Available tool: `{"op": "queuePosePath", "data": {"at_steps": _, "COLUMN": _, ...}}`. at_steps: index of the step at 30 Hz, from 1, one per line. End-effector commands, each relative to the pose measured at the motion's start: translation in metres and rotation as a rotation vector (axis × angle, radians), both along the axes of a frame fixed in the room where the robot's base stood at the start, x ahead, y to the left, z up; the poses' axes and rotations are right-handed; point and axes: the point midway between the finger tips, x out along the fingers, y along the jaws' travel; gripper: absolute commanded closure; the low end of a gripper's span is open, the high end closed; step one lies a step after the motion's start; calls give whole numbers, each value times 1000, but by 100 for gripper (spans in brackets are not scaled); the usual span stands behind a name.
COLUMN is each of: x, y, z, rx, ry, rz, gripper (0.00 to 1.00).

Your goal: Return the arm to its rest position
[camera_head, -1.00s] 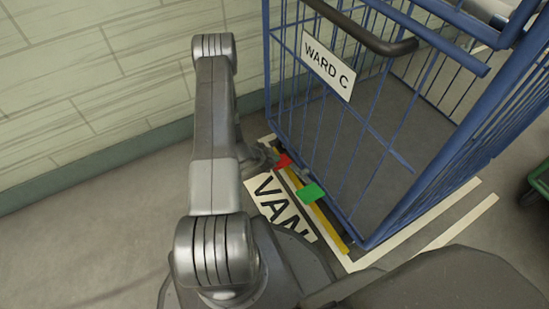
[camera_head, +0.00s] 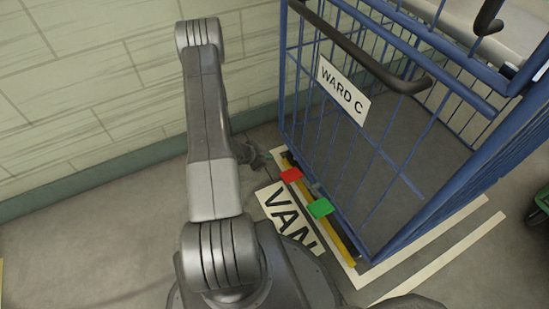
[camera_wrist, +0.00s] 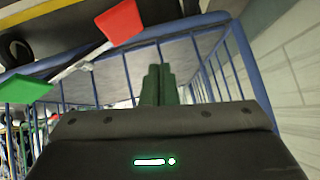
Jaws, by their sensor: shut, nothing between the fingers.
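My gripper (camera_wrist: 158,85) shows in the wrist view with its two dark fingers together and nothing between them. In the head view my arm hides most of it; a dark part of it (camera_head: 250,154) shows just right of the arm, left of the red pedal (camera_head: 291,174). A small gap appears between them in that picture. The arm is bent, reaching forward and down on the left side of the cart. The red pedal also shows at the top of the wrist view (camera_wrist: 120,21), and a green pedal (camera_head: 320,208) shows at its left edge (camera_wrist: 24,89).
A blue wire cart (camera_head: 405,185) labelled WARD C (camera_head: 343,88) stands close on the right, with a dark push handle (camera_head: 370,58). A yellow strip (camera_head: 338,238) runs along its base. A tiled wall (camera_head: 90,80) is behind. Floor left of my arm is clear.

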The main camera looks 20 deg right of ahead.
Motion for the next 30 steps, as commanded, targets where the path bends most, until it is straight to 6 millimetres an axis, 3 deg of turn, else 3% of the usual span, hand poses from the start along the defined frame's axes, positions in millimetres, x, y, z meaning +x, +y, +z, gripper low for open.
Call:
{"op": "queuePosePath", "data": {"at_steps": 16, "x": -1, "y": -4, "z": -5, "rx": -1, "ry": 0, "rz": -2, "gripper": 100}}
{"op": "queuePosePath", "data": {"at_steps": 30, "x": -15, "y": -65, "z": -64, "rx": 0, "ry": 0, "rz": -4, "gripper": 100}}
